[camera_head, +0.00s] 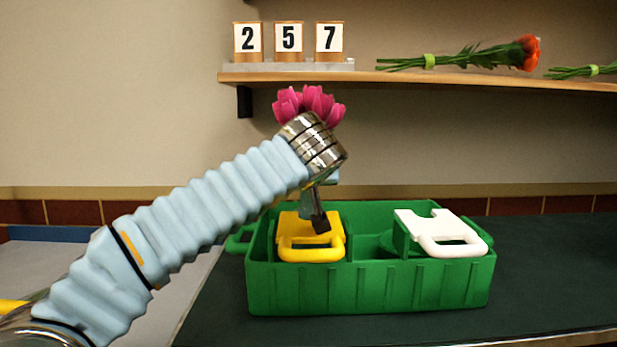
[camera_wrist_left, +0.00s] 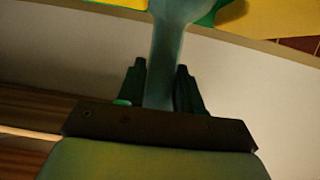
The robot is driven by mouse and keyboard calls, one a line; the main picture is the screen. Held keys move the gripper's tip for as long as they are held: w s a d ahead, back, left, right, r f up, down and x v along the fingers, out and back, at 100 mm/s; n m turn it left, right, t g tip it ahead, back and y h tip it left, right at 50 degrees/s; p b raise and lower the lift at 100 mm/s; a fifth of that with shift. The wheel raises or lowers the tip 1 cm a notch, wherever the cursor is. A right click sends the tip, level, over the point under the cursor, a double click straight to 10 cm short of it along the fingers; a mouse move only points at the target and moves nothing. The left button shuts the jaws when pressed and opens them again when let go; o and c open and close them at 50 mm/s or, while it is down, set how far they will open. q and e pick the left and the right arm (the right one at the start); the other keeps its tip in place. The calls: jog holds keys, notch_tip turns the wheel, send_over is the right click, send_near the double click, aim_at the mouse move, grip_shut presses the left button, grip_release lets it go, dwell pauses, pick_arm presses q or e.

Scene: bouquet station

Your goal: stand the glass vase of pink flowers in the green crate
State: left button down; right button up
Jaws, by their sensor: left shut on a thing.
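The pink flowers (camera_head: 309,104) show above and behind my left wrist in the head view. The vase is mostly hidden there by my arm. In the left wrist view, my left gripper (camera_wrist_left: 160,88) is shut on the pale, see-through neck of the glass vase (camera_wrist_left: 166,55). I cannot tell whether the vase touches the crate. My right gripper is not in view.
A yellow handled piece (camera_head: 312,252) sits in the crate's left part and a white handled piece (camera_head: 447,245) in its right part. A shelf (camera_head: 420,80) above holds number blocks (camera_head: 289,40) and an orange flower bunch (camera_head: 480,53). The dark counter (camera_head: 550,270) right of the crate is clear.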

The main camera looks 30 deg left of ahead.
pick_arm(q)
jog(key=shift+w+a+f, duration=0.1)
jog(key=shift+w+f, duration=0.05)
jog(key=shift+f, duration=0.45)
jog(key=shift+w+f, duration=0.15)
jog(key=shift+f, duration=0.45)
jog(key=c, duration=0.7)
grip_release()
jog(key=shift+o, duration=0.2)
jog(key=shift+f, duration=0.1)
jog(key=r+v, duration=0.2)
jog(key=v, duration=1.3)
jog(key=shift+a, duration=0.3)
jog(key=shift+w, duration=0.15)
